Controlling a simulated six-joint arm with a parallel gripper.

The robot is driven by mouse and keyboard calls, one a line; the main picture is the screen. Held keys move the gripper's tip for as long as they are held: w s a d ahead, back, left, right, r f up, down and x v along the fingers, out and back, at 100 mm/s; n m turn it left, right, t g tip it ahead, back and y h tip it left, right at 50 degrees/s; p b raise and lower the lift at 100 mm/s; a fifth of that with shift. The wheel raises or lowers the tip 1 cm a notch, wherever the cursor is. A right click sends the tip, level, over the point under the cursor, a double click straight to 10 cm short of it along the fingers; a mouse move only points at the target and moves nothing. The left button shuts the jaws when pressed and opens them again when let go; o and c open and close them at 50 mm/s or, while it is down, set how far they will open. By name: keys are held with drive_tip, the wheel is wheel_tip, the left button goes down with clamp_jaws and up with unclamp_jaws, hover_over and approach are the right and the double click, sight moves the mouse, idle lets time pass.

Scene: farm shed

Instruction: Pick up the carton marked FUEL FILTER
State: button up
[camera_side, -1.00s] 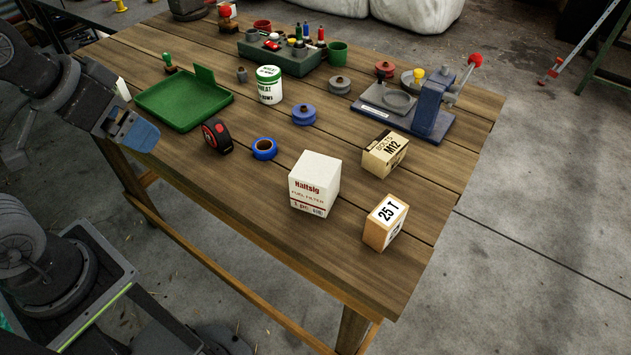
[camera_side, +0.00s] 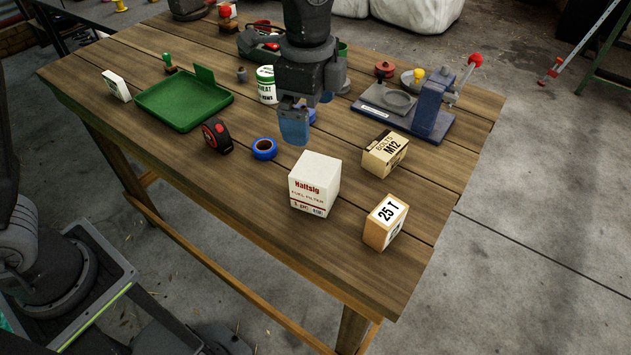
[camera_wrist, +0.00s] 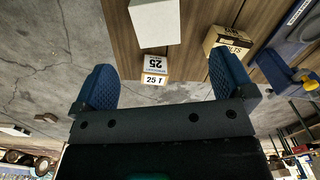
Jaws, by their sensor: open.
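The white carton marked FUEL FILTER (camera_side: 315,185) stands upright on the wooden table in the side view, with red and dark print on its front. It also shows as a plain white box (camera_wrist: 155,22) at the top of the wrist view, partly cut off by the frame edge. My gripper (camera_side: 295,122) hangs above the table, up and to the left of the carton in the side view, apart from it. In the wrist view my gripper (camera_wrist: 165,88) has its two blue fingers wide apart with nothing between them.
A 25 T box (camera_side: 384,222) and a BOLTS M12 box (camera_side: 385,154) stand to the carton's right. Blue tape (camera_side: 264,149), a tape measure (camera_side: 217,136) and a green tray (camera_side: 184,106) lie to its left. A blue-based device (camera_side: 432,112) stands behind. Bare wood lies in front.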

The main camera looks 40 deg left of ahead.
sight(315, 168)
drive_tip(key=f, duration=0.9)
drive_tip(key=shift+w+d, duration=0.15)
drive_tip(key=shift+d, duration=0.25)
drive_tip(key=shift+s+d+f, duration=0.1)
drive_tip(key=shift+s+f, duration=0.05)
drive_tip(key=shift+f, duration=1.25)
drive_tip(key=shift+s+d+f, duration=0.1)
drive_tip(key=shift+f, duration=1.25)
drive_tip(key=c, duration=1)
